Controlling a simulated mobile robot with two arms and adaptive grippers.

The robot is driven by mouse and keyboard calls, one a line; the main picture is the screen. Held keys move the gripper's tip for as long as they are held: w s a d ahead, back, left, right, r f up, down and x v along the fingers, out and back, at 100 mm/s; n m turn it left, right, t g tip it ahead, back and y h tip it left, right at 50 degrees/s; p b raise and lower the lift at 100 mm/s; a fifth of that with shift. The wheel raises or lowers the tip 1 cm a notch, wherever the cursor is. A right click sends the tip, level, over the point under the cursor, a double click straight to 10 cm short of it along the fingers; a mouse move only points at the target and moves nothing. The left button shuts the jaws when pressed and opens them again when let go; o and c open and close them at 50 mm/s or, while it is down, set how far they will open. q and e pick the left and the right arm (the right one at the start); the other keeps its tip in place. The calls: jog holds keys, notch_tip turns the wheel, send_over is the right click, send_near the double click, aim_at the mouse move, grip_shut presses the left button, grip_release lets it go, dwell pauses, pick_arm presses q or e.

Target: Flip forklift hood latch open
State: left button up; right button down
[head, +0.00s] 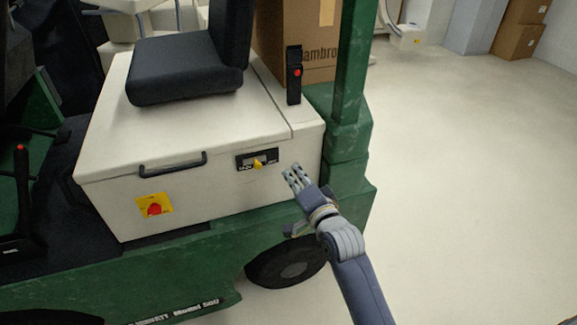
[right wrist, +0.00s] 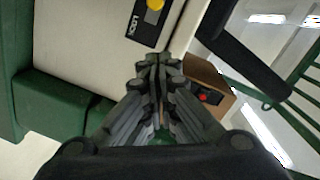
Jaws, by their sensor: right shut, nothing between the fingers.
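The forklift hood (head: 200,110) is a cream box cover with a black seat on top, and it looks closed. The hood latch (head: 257,161) is a yellow knob on a black plate on the hood's side face. In the right wrist view the yellow knob (right wrist: 155,5) is at the top edge, partly cut off, with the plate (right wrist: 146,22) lettered "LOCK". My right gripper (head: 291,171) is shut and empty, to the right of the latch and apart from it. It also shows in the right wrist view (right wrist: 159,62). My left gripper is not in view.
A black handle (head: 173,165) and a red button on a yellow plate (head: 154,205) are on the same side face. A green post (head: 352,60) rises behind my right gripper. A black lever with a red button (head: 295,75) stands by the seat. Open floor lies right.

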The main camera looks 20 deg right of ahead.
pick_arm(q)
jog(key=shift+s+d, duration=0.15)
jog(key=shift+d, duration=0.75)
pick_arm(e)
jog(key=shift+s+d+r, duration=0.1)
jog(key=shift+s+d, duration=0.15)
jog(key=shift+s, duration=0.8)
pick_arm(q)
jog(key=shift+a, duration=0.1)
